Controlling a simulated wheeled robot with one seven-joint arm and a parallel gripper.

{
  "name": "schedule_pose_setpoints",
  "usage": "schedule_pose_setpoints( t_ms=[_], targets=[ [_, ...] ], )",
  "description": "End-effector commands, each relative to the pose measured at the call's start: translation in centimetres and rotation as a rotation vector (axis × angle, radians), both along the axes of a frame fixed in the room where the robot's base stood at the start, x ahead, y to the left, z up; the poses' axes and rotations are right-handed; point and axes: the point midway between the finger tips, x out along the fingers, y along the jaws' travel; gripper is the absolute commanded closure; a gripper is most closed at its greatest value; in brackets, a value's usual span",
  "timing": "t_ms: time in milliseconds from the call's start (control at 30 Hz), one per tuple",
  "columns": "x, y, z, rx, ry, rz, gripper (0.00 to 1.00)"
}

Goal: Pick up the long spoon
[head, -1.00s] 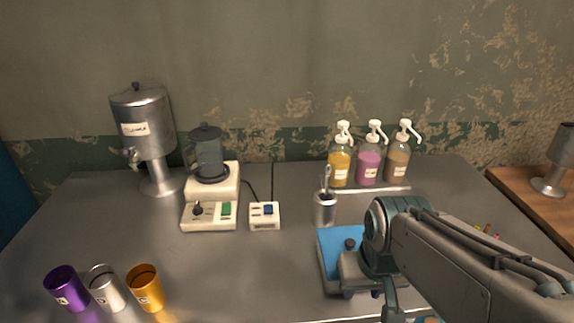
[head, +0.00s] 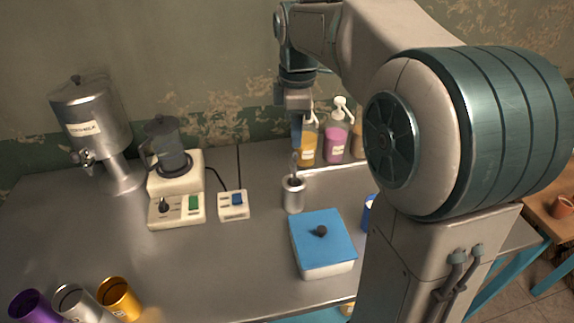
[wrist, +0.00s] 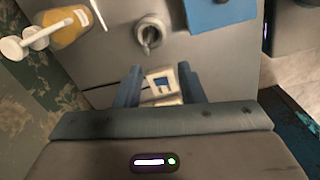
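The long spoon (head: 294,163) stands in a metal cup (head: 293,197) on the counter, its handle sticking up above the rim. My gripper (head: 297,142) points down just above the spoon's handle in the head view. In the wrist view my gripper (wrist: 160,72) shows two blue fingers spread apart with nothing held between them. There the metal cup (wrist: 148,33) with the spoon lies beyond the fingertips, near the top middle. The spoon is small and hard to make out in that view.
Pump bottles, one yellow (head: 307,147) and one pink (head: 336,140), stand close behind the cup. A blue-lidded box (head: 322,240) sits in front, and a switch box (head: 233,205) to the left. A blender (head: 172,165) and a metal dispenser (head: 95,125) stand further left.

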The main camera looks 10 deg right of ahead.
Motion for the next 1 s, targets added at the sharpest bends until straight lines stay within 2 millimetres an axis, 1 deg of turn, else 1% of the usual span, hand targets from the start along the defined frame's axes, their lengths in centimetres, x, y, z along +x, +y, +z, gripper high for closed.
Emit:
schedule_pose_setpoints(
  t_ms=[33,100,200,267,367,500,600,700,867,1000],
  targets=[
    [1.0,-0.1,0.8,0.0,0.008,0.063,0.65],
    [1.9,-0.1,1.3,0.0,0.017,0.136,0.65],
    [2.5,-0.2,1.6,0.001,0.026,0.201,0.65],
    [2.7,-0.2,1.3,0.002,0.029,0.219,0.65],
    [2.7,-0.2,-0.2,0.002,0.032,0.228,0.65],
    [2.6,-0.3,-3.1,0.003,0.034,0.227,0.65],
    [2.6,-0.3,-4.9,0.002,0.031,0.226,0.65],
    [2.7,-0.3,-6.1,0.002,0.03,0.225,0.65],
    [2.6,-0.3,-7.1,0.001,0.029,0.224,0.65],
    [2.4,-0.4,-8.8,0.002,0.032,0.224,0.65]
  ],
)
